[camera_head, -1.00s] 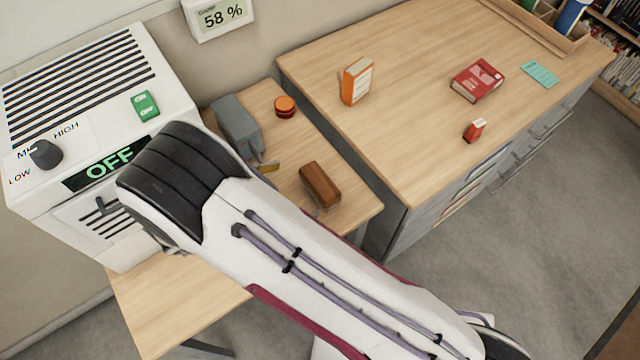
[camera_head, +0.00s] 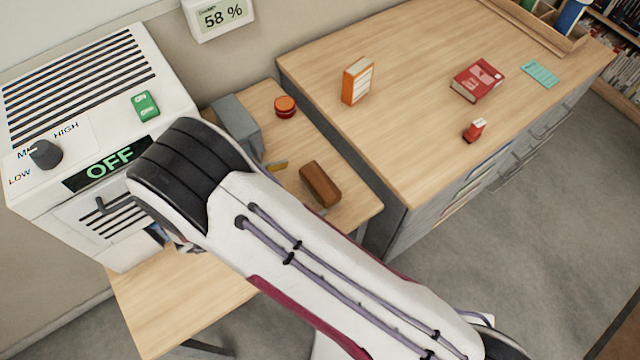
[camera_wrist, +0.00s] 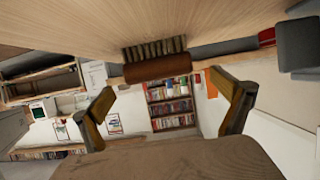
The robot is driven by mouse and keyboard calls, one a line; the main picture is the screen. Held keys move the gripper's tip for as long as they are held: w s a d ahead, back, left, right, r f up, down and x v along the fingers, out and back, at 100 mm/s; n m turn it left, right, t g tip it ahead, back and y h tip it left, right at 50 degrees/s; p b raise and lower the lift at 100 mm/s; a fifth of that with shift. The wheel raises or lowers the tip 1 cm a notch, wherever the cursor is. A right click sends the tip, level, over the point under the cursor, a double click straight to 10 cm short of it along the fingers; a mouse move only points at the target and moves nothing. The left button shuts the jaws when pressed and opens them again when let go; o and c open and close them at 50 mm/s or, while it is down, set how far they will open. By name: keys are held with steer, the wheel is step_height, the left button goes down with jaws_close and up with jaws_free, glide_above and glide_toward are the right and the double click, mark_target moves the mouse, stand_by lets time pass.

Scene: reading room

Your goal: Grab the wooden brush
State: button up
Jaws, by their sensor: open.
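The wooden brush (camera_head: 321,184) lies on the small wooden table, just right of my arm in the head view. In the wrist view the brush (camera_wrist: 157,68) has a brown back and a row of dark bristles against the tabletop. My gripper (camera_wrist: 170,104) is open and empty, with its two yellowish fingers spread either side of the brush's line and the brush beyond them, apart from them. In the head view my arm hides most of the gripper; a yellowish fingertip shows left of the brush.
A grey box-like object (camera_head: 236,124) and a red round tin (camera_head: 285,106) stand behind the brush on the small table (camera_head: 180,305). A white machine reading OFF (camera_head: 100,185) stands at left. A larger desk (camera_head: 410,120) at right holds an orange box (camera_head: 357,81) and a red book (camera_head: 477,80).

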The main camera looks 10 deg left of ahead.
mark_target(314, 184)
steer(key=shift+r+x, duration=0.2)
steer(key=shift+x, duration=2.4)
steer(key=shift+d, duration=0.15)
steer(key=c, duration=1.3)
